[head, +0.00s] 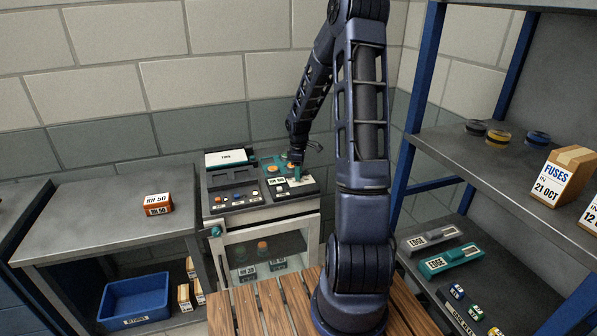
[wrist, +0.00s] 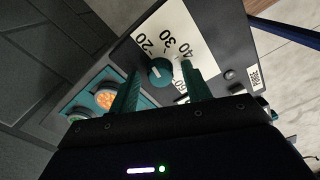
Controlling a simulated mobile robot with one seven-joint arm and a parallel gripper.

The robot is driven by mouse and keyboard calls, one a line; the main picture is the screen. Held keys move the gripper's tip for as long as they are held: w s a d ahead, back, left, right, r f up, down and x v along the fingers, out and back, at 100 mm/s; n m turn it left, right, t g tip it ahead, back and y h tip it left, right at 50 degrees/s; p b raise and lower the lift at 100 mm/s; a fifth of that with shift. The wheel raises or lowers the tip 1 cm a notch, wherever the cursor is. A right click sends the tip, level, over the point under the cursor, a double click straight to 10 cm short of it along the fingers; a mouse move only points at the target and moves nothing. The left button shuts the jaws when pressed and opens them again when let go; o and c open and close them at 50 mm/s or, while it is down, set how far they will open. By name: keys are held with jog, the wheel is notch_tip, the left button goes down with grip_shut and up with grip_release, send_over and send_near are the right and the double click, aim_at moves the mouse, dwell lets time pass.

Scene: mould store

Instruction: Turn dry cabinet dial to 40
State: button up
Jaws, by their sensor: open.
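The dry cabinet (head: 313,225) stands against the back wall with a control panel on its top. In the wrist view the dial (wrist: 158,71) is a round dark teal knob with a small white mark. It sits on a white scale plate (wrist: 192,43) printed 20, 30, 40 and a further number that is partly hidden. I cannot tell exactly which number the mark points to. My gripper (wrist: 161,68) is open, with one teal finger on each side of the dial; contact is not clear. In the head view my gripper (head: 294,157) is over the panel and hides part of it.
An orange button (wrist: 105,98) and a green button sit left of the dial in the wrist view. A bench with an orange RH 50 box (head: 158,204) is left of the cabinet. A shelf rack (head: 450,150) stands right. A wooden slatted surface (head: 270,306) is in front.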

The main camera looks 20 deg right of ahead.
jog(key=shift+c, duration=0.2)
jog(key=c, duration=1)
jog(key=shift+o, duration=0.3)
jog(key=shift+m, duration=0.3)
jog(key=m, duration=0.2)
jog(key=shift+a+m, duration=0.1)
jog(key=shift+m, duration=0.2)
jog(key=m, duration=0.9)
jog(key=shift+m, duration=1.8)
